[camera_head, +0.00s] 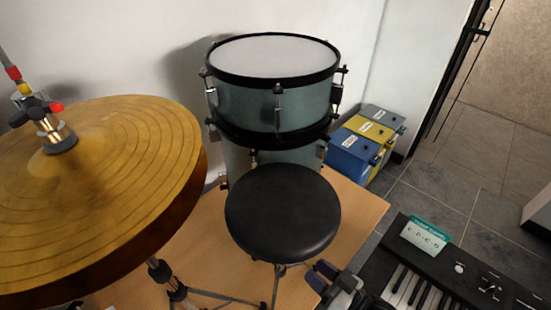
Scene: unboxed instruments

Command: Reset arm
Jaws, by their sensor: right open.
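My right gripper (320,276) shows at the bottom centre, with its dark fingers parted and nothing seen between them. It is just right of and below the round black stool seat (282,212) in the picture, beside the left end of the keyboard (450,275). I cannot tell whether it touches anything. My left gripper does not show in this view.
Brass cymbals (95,190) on a stand fill the left. A grey-green drum (275,90) stands against the wall on a wooden surface (355,215). Blue, yellow and grey boxes (350,152) sit behind. A green card (425,235) is on the keyboard.

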